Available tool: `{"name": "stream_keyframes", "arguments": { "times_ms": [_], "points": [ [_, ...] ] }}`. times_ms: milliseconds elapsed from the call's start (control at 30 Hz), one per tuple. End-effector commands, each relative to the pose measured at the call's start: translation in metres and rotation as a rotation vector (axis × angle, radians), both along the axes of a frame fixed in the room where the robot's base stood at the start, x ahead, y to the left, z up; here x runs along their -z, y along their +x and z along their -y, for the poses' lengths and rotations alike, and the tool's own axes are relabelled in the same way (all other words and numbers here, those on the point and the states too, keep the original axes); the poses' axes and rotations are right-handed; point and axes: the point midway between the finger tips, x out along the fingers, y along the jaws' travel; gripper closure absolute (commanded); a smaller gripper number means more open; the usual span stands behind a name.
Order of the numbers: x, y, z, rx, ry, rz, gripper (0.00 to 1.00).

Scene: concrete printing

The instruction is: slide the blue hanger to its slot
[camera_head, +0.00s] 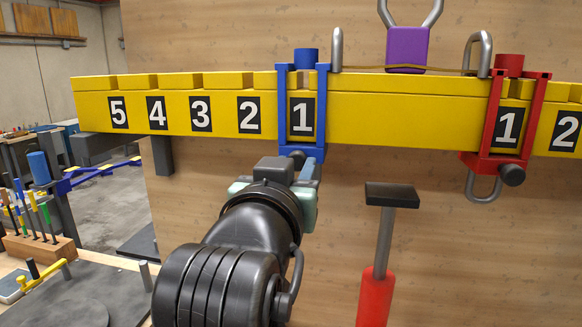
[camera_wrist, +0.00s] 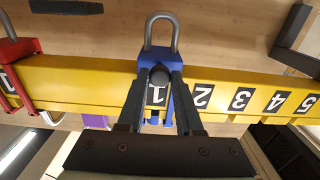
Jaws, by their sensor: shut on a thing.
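The blue hanger (camera_head: 311,110) is a frame around the yellow beam (camera_head: 400,115), at the left label 1, which shows through it. In the wrist view the blue hanger (camera_wrist: 180,68) has a grey loop (camera_wrist: 161,30) and a dark knob (camera_wrist: 159,76). My gripper (camera_head: 298,162) is at the hanger's lower front. In the wrist view my gripper (camera_wrist: 160,84) has its fingers on both sides of the knob, shut on the hanger there. Labels 2, 3, 4 and 5 run leftward from the hanger in the head view, with notches along the beam's top edge. The fingertip contact is partly hidden in the head view.
A red hanger (camera_head: 537,112) sits at the right label 1. A purple block (camera_head: 407,47) with grey hooks is above the beam between the hangers. A red-handled tool (camera_head: 375,290) stands below, right of my arm. The beam's front left of the blue hanger is clear.

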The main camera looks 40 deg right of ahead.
Motion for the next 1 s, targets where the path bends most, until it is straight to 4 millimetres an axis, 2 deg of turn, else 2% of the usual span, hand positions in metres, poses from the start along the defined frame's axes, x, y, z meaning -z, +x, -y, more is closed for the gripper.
{"name": "stream_keyframes", "arguments": {
  "times_ms": [33, 67, 200, 500, 633, 1000],
  "points": [
    [0.001, -0.003, 0.003, 0.01, 0.002, -0.001, 1.0],
    [0.001, -0.003, 0.003, 0.011, 0.002, -0.001, 0.6],
    [0.001, -0.003, 0.003, 0.01, 0.002, 0.0, 0.36],
    [0.0, -0.002, 0.001, 0.006, 0.0, 0.0, 0.36],
    [0.001, -0.008, -0.008, 0.005, -0.002, 0.003, 0.36],
    [0.002, -0.056, -0.069, 0.003, 0.0, 0.004, 0.36]
  ]
}}
